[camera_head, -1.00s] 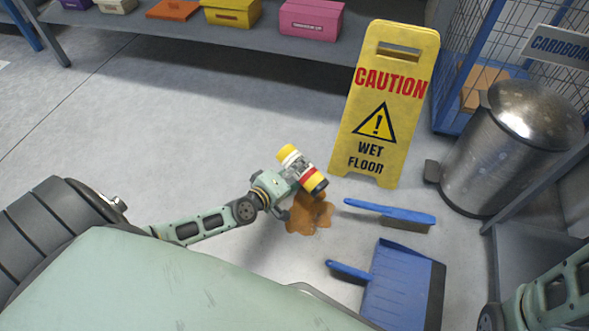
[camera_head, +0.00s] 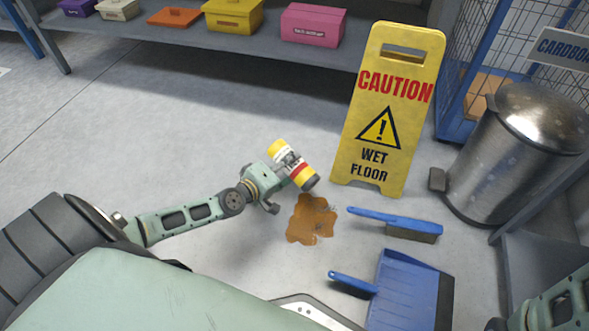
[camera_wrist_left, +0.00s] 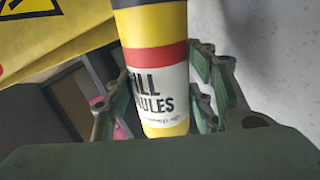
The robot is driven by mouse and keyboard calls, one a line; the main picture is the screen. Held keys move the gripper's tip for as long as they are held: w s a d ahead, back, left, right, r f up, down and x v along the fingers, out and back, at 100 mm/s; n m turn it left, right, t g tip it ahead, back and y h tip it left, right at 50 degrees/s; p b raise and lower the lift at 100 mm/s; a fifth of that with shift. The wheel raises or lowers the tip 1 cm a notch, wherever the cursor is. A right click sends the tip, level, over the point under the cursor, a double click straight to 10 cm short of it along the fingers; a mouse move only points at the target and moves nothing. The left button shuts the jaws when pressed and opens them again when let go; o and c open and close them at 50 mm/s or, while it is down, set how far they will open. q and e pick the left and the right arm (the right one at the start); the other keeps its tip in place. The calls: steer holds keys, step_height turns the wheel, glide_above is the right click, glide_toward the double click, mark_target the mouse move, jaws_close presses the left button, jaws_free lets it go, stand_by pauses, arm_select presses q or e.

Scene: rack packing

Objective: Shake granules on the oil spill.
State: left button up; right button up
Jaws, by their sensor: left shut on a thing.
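The granule canister (camera_head: 291,163) is yellow with a white label, a red band and a dark cap. My left gripper (camera_head: 283,169) is shut around its middle. The canister is tilted, its dark cap end pointing down to the lower right. In the left wrist view the canister (camera_wrist_left: 160,85) sits between the fingers, with part of its label hidden. The brown-orange oil spill (camera_head: 308,222) lies on the floor just below the cap in the head view. Small specks show near its upper right. My right gripper is out of view; only part of that arm shows at lower right.
A yellow caution sign (camera_head: 390,105) stands behind the spill. A blue brush (camera_head: 392,221) and blue dustpan (camera_head: 405,292) lie to its right. A metal bin (camera_head: 520,150) stands farther right. A shelf with boxes runs along the back. The floor left of the spill is clear.

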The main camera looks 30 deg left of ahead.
arm_select(q)
steer(key=s+d+r+n+h+b, duration=0.2)
steer(key=s+n+b, duration=0.2)
steer(key=s, duration=0.2)
steer(key=s+d+r+n+h+b, duration=0.2)
steer(key=s+d+n+b, duration=0.1)
steer(key=s+n+b, duration=0.1)
steer(key=shift+s+n+h, duration=0.4)
steer(key=shift+s+n, duration=0.1)
steer(key=shift+s, duration=0.6)
stand_by(1.0)
steer(key=shift+d, duration=0.1)
steer(key=shift+r, duration=0.1)
stand_by(0.4)
